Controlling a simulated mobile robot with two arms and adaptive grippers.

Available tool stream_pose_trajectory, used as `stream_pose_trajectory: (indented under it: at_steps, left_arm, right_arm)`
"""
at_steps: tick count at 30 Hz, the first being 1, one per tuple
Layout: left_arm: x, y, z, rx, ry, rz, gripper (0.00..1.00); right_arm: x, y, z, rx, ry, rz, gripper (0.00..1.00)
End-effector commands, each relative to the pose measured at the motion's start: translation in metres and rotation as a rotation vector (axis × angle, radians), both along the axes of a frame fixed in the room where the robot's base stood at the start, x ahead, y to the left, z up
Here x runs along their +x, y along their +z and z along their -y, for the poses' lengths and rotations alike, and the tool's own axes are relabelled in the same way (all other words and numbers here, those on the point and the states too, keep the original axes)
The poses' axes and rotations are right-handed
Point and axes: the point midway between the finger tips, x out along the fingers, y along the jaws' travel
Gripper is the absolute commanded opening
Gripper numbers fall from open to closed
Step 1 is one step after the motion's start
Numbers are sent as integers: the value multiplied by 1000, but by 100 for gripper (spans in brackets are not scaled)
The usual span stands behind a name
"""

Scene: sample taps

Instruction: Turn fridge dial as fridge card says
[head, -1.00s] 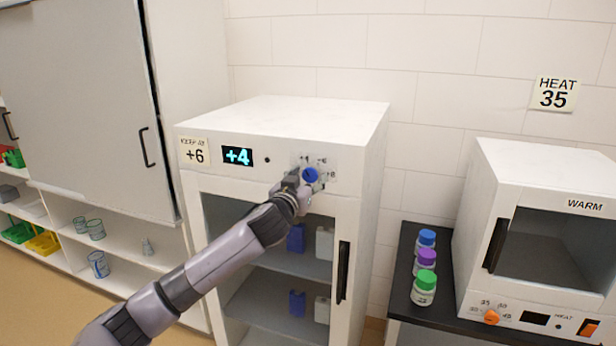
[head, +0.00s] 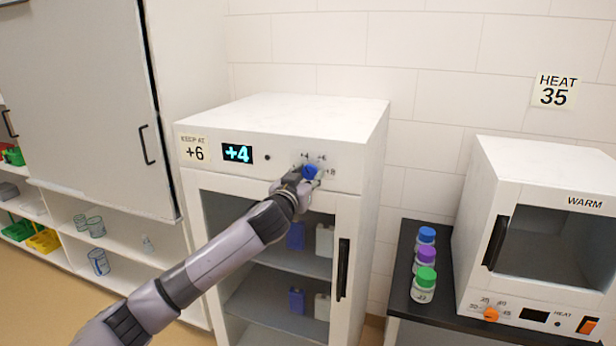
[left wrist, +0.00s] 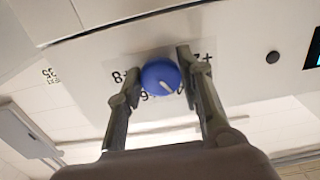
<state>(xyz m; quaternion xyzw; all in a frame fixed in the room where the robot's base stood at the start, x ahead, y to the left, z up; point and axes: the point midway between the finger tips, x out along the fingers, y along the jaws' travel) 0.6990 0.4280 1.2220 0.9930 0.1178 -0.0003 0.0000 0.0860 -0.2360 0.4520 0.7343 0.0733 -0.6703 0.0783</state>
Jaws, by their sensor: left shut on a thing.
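The fridge card (head: 194,149) at the fridge's top left reads "KEEP AT +6". The fridge display (head: 237,153) beside it shows +4. The blue fridge dial (head: 311,172) is at the right of the fridge's top panel, with +4, +6 and +8 marks around it. My left gripper (head: 303,181) is at the dial and partly covers it. In the left wrist view the dial (left wrist: 161,76) sits between the two fingers, which are shut on it. Its white pointer line shows, but that view is turned over. My right gripper is not in view.
The white fridge (head: 285,112) has a glass door with a black handle (head: 343,268) below the dial. To the right, a dark bench holds several capped bottles (head: 425,258) and a warmer (head: 545,170) with an orange dial. A tall cabinet (head: 80,90) stands at left.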

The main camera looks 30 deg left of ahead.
Motion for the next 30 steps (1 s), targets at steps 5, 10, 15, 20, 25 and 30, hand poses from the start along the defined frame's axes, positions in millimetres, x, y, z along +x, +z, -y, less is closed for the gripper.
stream_pose_trajectory:
  at_steps: [5,10,15,20,25,30]
  left_arm:
    - [0,0,0,16,0,-4,6]
    - [0,1,0,70,0,-17,6]
    - [0,1,-1,179,0,-44,6]
    - [0,2,-1,316,0,-77,6]
    - [0,2,-1,475,-1,-115,6]
    - [0,2,-1,630,0,-153,6]
  right_arm:
    - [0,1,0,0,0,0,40]
    - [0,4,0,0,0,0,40]
    - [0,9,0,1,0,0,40]
    - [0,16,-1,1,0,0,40]
    - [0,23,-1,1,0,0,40]
    - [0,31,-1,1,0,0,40]
